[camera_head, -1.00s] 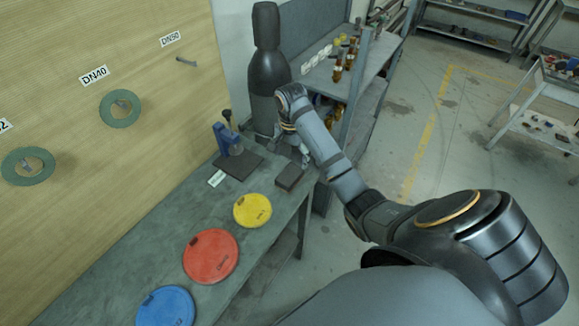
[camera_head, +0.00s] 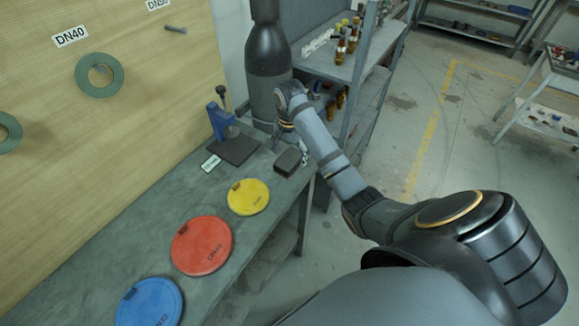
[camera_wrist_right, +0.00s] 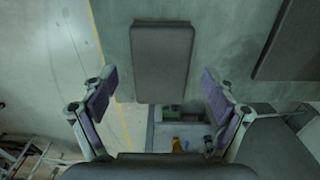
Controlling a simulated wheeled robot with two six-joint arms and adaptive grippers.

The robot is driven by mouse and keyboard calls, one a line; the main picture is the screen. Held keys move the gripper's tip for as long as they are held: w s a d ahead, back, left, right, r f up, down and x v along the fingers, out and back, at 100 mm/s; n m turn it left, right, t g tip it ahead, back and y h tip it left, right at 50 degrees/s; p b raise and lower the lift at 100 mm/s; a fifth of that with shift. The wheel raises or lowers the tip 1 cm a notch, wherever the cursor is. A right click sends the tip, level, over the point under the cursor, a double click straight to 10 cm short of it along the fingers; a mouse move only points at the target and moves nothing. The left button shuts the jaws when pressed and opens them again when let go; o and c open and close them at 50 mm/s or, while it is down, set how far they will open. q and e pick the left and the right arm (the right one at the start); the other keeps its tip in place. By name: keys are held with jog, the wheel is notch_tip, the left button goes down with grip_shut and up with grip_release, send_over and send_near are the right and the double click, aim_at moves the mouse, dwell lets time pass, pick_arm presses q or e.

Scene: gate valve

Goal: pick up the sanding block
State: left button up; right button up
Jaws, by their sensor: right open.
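The sanding block (camera_head: 289,160) is a dark grey rectangular block lying on the bench near its right edge. In the right wrist view the block (camera_wrist_right: 162,62) sits at upper middle, just ahead of the jaws. My right gripper (camera_wrist_right: 159,88) is open and empty, its two purple-padded fingers spread wider than the block, one toward each side of its near end, with no contact visible. In the head view the right gripper (camera_head: 291,138) is close above and behind the block, partly hidden by its own arm. My left gripper is not in view.
The bench (camera_head: 130,232) holds blue (camera_head: 150,302), red (camera_head: 202,246) and yellow (camera_head: 248,197) discs. A dark plate (camera_head: 235,150) with a blue tool (camera_head: 220,122) lies left of the block. A dark cylinder (camera_head: 268,75) and a shelf (camera_head: 350,65) stand behind.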

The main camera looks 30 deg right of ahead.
notch_tip(320, 180, down, 2)
jog(key=shift+w+f, duration=0.15)
jog(key=shift+f, duration=0.05)
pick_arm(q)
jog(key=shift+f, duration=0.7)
pick_arm(e)
jog(key=shift+r, duration=0.15)
jog(key=shift+c, duration=0.3)
jog(key=shift+c, duration=1.2)
jog(key=c, duration=1.1)
jog(key=shift+o, duration=0.2)
jog(key=shift+r, duration=0.1)
